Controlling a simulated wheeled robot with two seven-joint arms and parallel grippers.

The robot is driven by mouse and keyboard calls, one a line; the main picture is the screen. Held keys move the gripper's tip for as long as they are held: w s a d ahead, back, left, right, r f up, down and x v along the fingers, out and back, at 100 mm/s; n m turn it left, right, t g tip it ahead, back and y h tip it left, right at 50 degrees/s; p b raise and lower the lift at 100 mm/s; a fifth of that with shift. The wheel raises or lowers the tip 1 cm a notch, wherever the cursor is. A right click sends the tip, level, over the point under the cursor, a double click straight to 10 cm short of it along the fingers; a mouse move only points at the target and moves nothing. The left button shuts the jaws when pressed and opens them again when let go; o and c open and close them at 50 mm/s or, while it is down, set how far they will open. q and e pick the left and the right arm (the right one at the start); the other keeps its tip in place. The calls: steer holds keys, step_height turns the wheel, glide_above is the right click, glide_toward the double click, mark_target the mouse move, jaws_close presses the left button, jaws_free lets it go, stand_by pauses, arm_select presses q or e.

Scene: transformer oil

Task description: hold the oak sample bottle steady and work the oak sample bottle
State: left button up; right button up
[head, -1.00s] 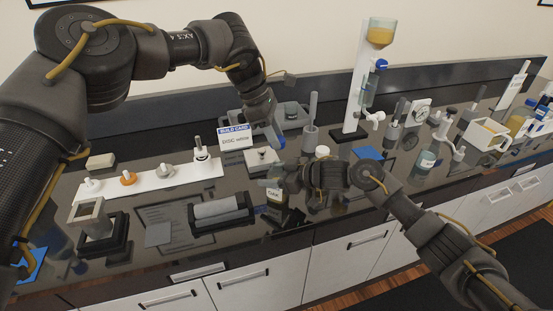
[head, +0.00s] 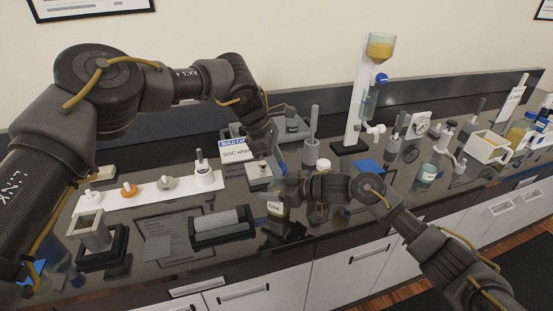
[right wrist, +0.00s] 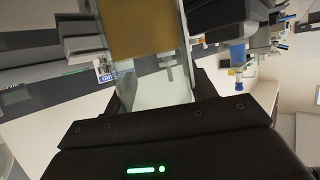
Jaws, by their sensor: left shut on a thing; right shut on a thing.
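The oak sample bottle (head: 276,209), with a pale label reading "Oak", stands upright near the bench's front edge. My right gripper (head: 285,186) comes in from the right and is shut on the bottle's body. In the right wrist view the glass bottle (right wrist: 140,35), with amber contents, fills the space between the dark fingers of my right gripper (right wrist: 158,45). My left gripper (head: 279,162) is directly above, shut at the bottle's top. Its fingers hide the cap and neck, so their exact hold is unclear.
A white strip (head: 145,194) with several knobbed pieces and a dark cradle with a grey roller (head: 222,223) lie left. A build card (head: 235,150) stands behind. A white stand (head: 357,95) rises to the right, near a blue pad (head: 368,165).

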arm_select(q)
steer(key=shift+f, duration=0.4)
steer(key=shift+f, duration=0.35)
stand_by(0.3)
steer(key=shift+s+f, duration=0.1)
steer(key=shift+f, duration=0.2)
arm_select(e)
steer(key=shift+s+a, duration=0.1)
arm_select(q)
steer(key=shift+a+f, duration=0.1)
steer(key=shift+f, duration=0.2)
arm_select(e)
steer(key=shift+a+r, duration=0.1)
steer(key=shift+r, duration=0.05)
arm_select(q)
steer(key=shift+s, duration=0.1)
arm_select(e)
steer(key=shift+s+r, duration=0.1)
arm_select(q)
steer(key=shift+r, duration=0.4)
arm_select(e)
steer(key=shift+w+r, duration=0.1)
steer(key=shift+w, duration=0.1)
stand_by(0.7)
